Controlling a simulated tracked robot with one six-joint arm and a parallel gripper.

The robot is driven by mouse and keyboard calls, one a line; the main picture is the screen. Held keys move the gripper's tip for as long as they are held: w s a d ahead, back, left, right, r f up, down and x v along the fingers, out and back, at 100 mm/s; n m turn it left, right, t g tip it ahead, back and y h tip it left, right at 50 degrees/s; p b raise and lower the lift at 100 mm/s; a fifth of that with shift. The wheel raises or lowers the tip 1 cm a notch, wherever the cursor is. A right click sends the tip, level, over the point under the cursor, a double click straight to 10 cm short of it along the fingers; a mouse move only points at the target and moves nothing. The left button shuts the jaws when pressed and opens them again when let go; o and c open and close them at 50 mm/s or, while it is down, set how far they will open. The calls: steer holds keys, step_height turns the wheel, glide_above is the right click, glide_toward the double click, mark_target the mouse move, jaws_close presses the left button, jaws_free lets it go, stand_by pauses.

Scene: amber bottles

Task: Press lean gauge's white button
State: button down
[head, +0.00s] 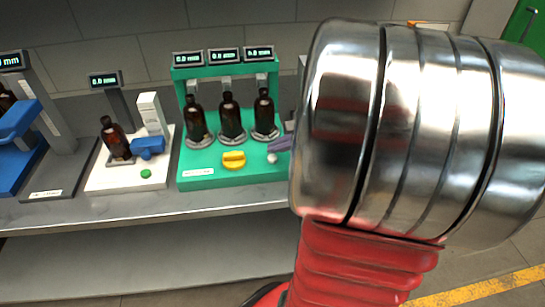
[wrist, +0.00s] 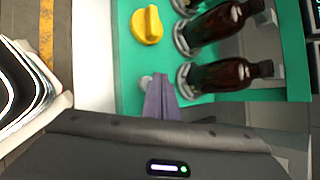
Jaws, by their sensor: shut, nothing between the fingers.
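The gauge with the white button is a green stand (head: 205,181) with three displays over three amber bottles (head: 230,118). Its round white button (head: 272,159) is at the front right of the base, right of a yellow knob (head: 234,159). In the wrist view, the button (wrist: 145,82) is partly hidden behind my purple fingers. My gripper (head: 272,147) is shut and empty, its tips close beside the button; I cannot tell whether they touch it. It also shows in the wrist view (wrist: 158,80), along with the yellow knob (wrist: 147,25).
Left of the green stand is a white base (head: 108,178) with a tilted bottle, blue clamp and green button (head: 146,173). A grey stand (head: 45,187) and blue fixture are farther left. My arm hides the bench's right side.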

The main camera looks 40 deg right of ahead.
mark_target(276, 159)
steer(key=shift+r, duration=0.15)
steer(key=shift+r, duration=2.4)
steer(key=shift+a, duration=0.1)
steer(key=s+a+r+n+g, duration=0.1)
steer(key=s+a+n, duration=0.2)
steer(key=a+n, duration=0.5)
steer(key=s+a+n+g, duration=0.1)
steer(key=s+a+n, duration=0.2)
steer(key=a+n, duration=0.6)
steer(key=s+a+r+n+g+h, duration=0.1)
steer(key=s+a+n, duration=0.2)
steer(key=a+n, duration=0.5)
steer(key=shift+a+r+n+g, duration=0.3)
steer(key=shift+a, duration=0.9)
steer(key=shift+d, duration=0.1)
